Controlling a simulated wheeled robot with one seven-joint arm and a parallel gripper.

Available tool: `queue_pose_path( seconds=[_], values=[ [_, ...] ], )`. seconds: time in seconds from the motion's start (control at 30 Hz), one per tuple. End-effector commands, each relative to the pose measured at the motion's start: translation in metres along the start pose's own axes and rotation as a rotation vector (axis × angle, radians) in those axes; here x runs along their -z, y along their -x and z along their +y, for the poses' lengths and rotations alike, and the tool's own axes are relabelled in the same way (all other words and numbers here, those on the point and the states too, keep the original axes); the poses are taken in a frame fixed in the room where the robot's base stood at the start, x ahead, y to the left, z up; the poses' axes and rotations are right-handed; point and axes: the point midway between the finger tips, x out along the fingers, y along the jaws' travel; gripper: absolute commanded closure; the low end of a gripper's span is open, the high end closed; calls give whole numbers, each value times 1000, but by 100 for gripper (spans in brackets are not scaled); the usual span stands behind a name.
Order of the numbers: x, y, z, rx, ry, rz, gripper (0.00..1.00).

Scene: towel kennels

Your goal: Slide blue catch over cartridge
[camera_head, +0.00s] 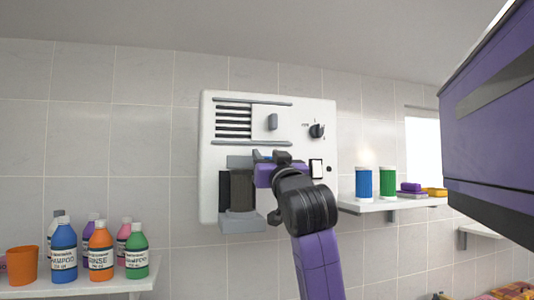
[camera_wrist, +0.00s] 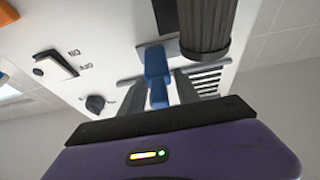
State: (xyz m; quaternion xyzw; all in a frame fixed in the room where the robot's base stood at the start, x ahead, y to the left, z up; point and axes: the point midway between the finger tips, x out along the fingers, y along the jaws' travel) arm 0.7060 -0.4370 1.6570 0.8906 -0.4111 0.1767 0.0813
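A blue catch (camera_wrist: 157,66) sits on the white wall panel, beside the dark ribbed cartridge (camera_wrist: 207,22). In the head view the cartridge (camera_head: 242,190) stands upright in a grey holder (camera_head: 241,222), and only a little of the blue catch (camera_head: 262,155) shows above my gripper (camera_head: 264,165). In the wrist view the two grey fingers of my gripper (camera_wrist: 160,82) stand apart on either side of the blue catch, with narrow gaps visible beside its lower part. Whether the fingertips touch it is hard to tell.
The white panel (camera_head: 211,125) also carries a vent with a sliding cover (camera_head: 266,121), a black knob (camera_head: 317,131) and a rocker switch (camera_head: 316,168). A shelf (camera_head: 390,203) with blue and green canisters is at right. A shelf with several bottles (camera_head: 100,246) is at lower left.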

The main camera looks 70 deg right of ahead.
Motion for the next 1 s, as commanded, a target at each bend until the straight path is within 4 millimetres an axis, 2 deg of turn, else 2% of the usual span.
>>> queue_pose_path(
  seconds=[0.27,0.4,0.47,1.0],
  values=[
    [0,-1,0,0,0,1,64],
    [0,-1,0,0,0,1,91],
    [0,-1,0,0,0,1,100],
    [0,-1,0,0,1,1,100]
  ],
)
